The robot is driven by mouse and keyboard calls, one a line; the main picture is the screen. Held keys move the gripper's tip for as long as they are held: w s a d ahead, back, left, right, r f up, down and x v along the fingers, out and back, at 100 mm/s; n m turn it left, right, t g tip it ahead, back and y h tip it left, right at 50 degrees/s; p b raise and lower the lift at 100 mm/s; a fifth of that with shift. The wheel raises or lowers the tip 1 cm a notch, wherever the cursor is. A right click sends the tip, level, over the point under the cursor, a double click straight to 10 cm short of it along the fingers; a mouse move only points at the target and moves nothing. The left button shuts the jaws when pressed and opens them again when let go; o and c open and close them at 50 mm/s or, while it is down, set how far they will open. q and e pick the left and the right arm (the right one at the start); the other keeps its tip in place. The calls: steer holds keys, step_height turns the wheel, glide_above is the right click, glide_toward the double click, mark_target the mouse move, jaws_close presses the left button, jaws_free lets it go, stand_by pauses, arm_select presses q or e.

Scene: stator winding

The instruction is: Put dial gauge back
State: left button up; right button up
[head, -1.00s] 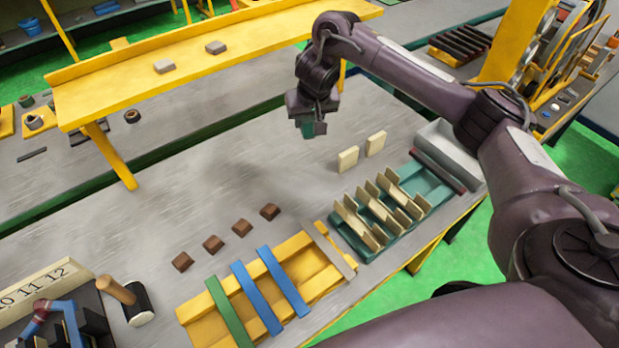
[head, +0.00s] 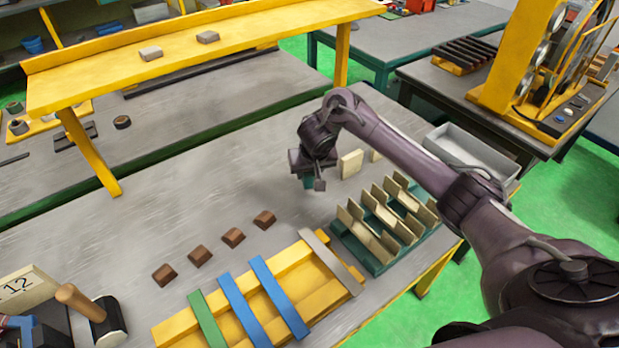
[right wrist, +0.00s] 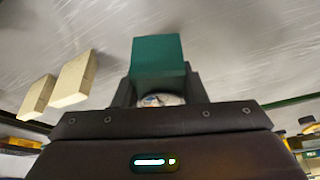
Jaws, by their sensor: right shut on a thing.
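My right gripper (head: 312,180) is above the grey bench, just left of two cream blocks. It is shut on the dial gauge, a teal block (right wrist: 158,58) with a small round pale dial (right wrist: 160,100) seen between the fingers in the right wrist view. In the head view only a little teal shows below the fingers, and I cannot tell whether it touches the bench. A cream block (head: 350,163) stands close to the right of the gripper; the second (head: 376,156) is partly behind my arm. My left gripper is not in view.
A teal rack (head: 372,258) with cream channel pieces stands at right front, beside a yellow frame (head: 335,295) with coloured strips. Several brown blocks (head: 233,237) lie in a row. A grey bin (head: 470,150) is behind my arm. Bare bench lies left of the gripper.

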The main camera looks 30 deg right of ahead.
steer(key=shift+w+f, duration=0.1)
steer(key=shift+f, duration=0.65)
steer(key=shift+f, duration=0.35)
steer(key=shift+f, duration=0.25)
steer(key=o, duration=1)
